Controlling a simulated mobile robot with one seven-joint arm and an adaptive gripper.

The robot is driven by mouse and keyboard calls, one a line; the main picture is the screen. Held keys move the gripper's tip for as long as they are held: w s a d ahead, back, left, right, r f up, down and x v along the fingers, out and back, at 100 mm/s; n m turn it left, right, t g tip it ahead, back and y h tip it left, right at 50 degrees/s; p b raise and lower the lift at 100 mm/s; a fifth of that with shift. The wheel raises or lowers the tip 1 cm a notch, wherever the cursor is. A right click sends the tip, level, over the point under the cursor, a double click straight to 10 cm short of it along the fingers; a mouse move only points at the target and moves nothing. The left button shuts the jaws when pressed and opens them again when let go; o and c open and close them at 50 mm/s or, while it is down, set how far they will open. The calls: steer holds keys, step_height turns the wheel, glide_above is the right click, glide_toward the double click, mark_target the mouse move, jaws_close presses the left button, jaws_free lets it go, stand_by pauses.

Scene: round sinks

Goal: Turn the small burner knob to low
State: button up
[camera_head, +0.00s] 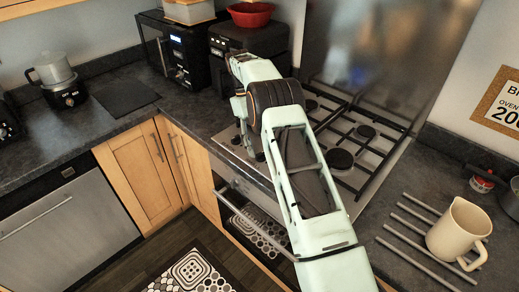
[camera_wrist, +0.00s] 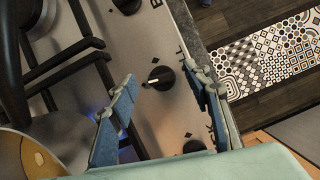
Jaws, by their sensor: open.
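In the wrist view, a black round knob (camera_wrist: 160,78) with a pale pointer mark sits on the light metal hob panel (camera_wrist: 150,48). The pointer faces left in the picture. My gripper (camera_wrist: 165,102) is open, with one blue-padded finger on each side of the panel area around this knob. The knob shows in the gap, and I see no finger touching it. A second knob (camera_wrist: 126,5) is at the top edge and a third (camera_wrist: 194,147) is low, partly hidden. Lettering is partly covered, so I cannot tell which knob is the small burner's. In the head view my arm hides the knobs.
Black pan grates (camera_wrist: 67,70) lie left of the knobs in the wrist view. A blue-violet glow shows by the left finger.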

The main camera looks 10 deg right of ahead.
step_height(320, 180, up, 8)
steer(key=shift+f, duration=0.15)
stand_by(0.5)
